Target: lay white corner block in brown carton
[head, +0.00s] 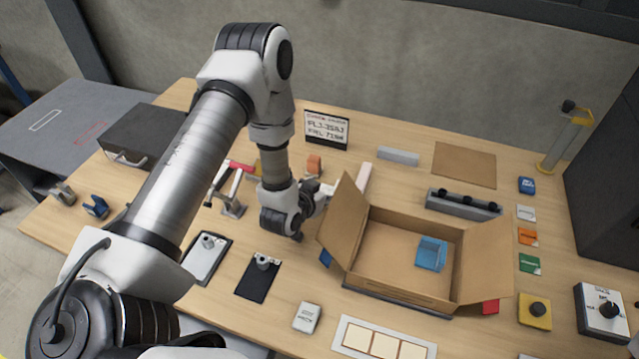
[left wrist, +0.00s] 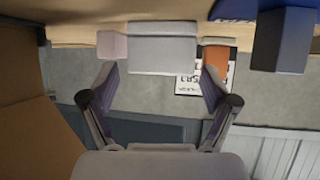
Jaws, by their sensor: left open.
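A pale block, which looks like the white corner block (left wrist: 162,50), is in the left wrist view beyond and between my fingertips. In the head view a small white part of it (head: 329,189) shows beside my left gripper, and the rest is hidden. My left gripper (head: 318,197) is low over the table, just left of the carton; its two fingers (left wrist: 158,85) are apart with nothing between them. The brown carton (head: 398,289) stands open with its flaps spread, and a blue box (head: 431,254) lies inside. My right gripper is not in view.
The carton's left flap (head: 346,222) rises close to my left gripper. A pinkish bar (head: 363,178), an orange block (head: 314,164) and a sign (head: 327,130) stand near it. A grey block (head: 398,156) and a fixture (head: 463,204) lie behind the carton. The carton floor has free room.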

